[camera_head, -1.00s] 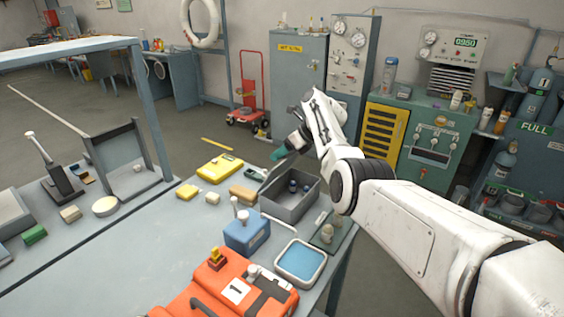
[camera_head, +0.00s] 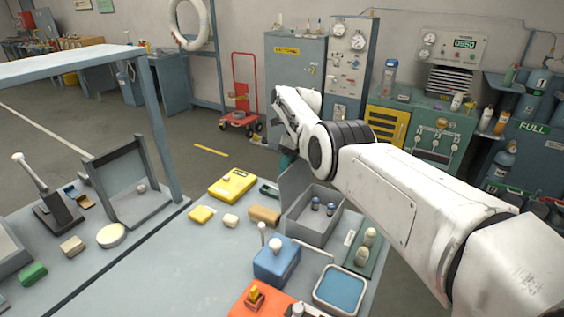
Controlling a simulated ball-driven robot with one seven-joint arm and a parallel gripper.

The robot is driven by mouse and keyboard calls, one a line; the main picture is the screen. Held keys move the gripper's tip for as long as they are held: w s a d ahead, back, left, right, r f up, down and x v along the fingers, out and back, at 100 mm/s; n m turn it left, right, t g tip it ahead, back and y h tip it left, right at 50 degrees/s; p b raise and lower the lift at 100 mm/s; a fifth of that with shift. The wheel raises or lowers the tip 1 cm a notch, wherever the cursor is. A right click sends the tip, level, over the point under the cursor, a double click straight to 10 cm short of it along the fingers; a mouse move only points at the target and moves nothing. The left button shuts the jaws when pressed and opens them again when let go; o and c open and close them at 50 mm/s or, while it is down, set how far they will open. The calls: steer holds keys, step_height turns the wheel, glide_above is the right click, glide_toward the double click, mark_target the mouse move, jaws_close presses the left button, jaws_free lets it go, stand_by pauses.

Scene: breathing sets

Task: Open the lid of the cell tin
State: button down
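The cell tin (camera_head: 312,231) is a grey open-topped box toward the far right of the bench. Two small dark blue cells (camera_head: 322,206) stand inside it. A grey panel that looks like its lid (camera_head: 292,183) stands raised at the tin's back left edge, partly hidden by my arm. My gripper (camera_head: 287,160) shows only as a bit of teal below my white wrist, just behind the top of that panel. Its fingers are mostly hidden, so I cannot tell whether they are open or touching the panel.
A tan block (camera_head: 264,215) and a yellow case (camera_head: 233,184) lie left of the tin. A blue box (camera_head: 277,262) and a blue-filled tray (camera_head: 340,290) are in front. A green tray with pale bottles (camera_head: 363,247) stands close on the right.

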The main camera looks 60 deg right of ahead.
steer(key=shift+s+f, duration=0.1)
steer(key=shift+f, duration=0.25)
steer(key=c, duration=1.1)
jaws_free()
steer(key=shift+o, duration=1.1)
steer(key=shift+r, duration=0.2)
steer(key=shift+r, duration=0.1)
steer(key=b+v, duration=0.2)
steer(key=v, duration=0.8)
steer(key=shift+d+r, duration=0.15)
steer(key=shift+r, duration=0.05)
